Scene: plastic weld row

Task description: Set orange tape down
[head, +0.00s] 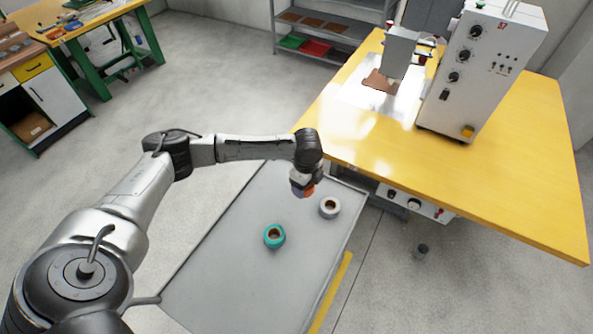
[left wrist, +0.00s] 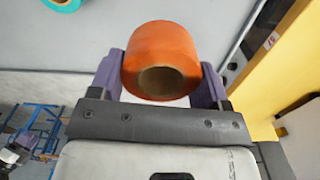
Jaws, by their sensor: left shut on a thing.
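The orange tape (left wrist: 161,48) is a thick roll with a brown core, held between the two purple fingers of my left gripper (left wrist: 160,75) in the left wrist view. In the head view my left gripper (head: 304,184) is over the far end of the grey cart top (head: 225,265). There the orange tape (head: 308,190) is mostly hidden by the gripper. I cannot tell whether the roll touches the cart top. My right gripper is not in view.
The near part of the cart top is clear. A yellow table (head: 500,190) with a white machine (head: 487,70) stands beyond the cart, to the right.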

